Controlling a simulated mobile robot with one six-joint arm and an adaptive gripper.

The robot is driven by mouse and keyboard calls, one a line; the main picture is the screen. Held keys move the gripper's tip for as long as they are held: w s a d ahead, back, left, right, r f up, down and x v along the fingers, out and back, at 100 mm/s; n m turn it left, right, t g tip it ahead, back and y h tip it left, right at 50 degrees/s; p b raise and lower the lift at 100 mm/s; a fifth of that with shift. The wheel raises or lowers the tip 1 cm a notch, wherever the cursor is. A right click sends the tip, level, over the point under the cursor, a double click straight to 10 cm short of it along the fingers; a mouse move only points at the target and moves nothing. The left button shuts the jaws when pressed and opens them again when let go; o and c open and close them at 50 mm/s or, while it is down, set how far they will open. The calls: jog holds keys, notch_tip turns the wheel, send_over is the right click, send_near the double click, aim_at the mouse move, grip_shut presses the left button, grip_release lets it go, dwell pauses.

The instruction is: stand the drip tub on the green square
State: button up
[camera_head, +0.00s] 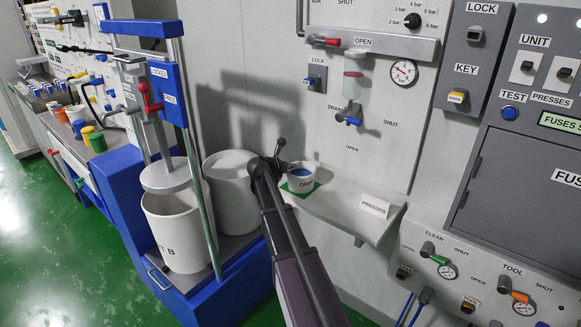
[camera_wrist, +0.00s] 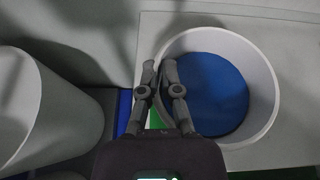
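The drip tub (camera_head: 301,181) is a small white round tub with blue inside. It stands upright on the shelf over the green square (camera_head: 288,190), whose edges show around its base. In the wrist view the tub (camera_wrist: 268,105) fills the right half, and a bit of the green square (camera_wrist: 156,119) shows beside it. My gripper (camera_head: 284,163) is at the tub's left side. In the wrist view my gripper's two fingers (camera_wrist: 158,68) are close together, one on each side of the tub's left wall, and look shut on it. The contact itself is partly hidden.
A large white drum (camera_head: 230,195) stands left of the shelf (camera_head: 345,212), close to my gripper. Drum B (camera_head: 178,235) sits in the blue press frame. A valve and sight glass (camera_head: 352,88) are on the panel above. The shelf right of the tub is clear up to a label.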

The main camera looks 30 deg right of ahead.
jog(key=o, duration=0.5)
jog(key=shift+c, duration=0.2)
jog(key=shift+r, duration=0.2)
jog(key=p+v, duration=0.5)
jog(key=v, duration=0.7)
jog(key=s+a+f+m+g+y, duration=0.1)
jog(key=s+a+f+m+y, duration=0.2)
jog(key=s+a+m, duration=0.4)
jog(key=s+a+f+m+g+y, duration=0.2)
jog(key=s+a+f+m+y, duration=0.2)
jog(key=s+a+m, duration=0.4)
jog(key=s+a+f+m+g+y, duration=0.2)
jog(key=s+a+f+m+y, duration=0.2)
jog(key=s+a+m, duration=0.3)
jog(key=s+m+y, duration=0.1)
jog(key=s, duration=0.3)
jog(key=shift+s+a, duration=0.15)
jog(key=shift+a, duration=0.05)
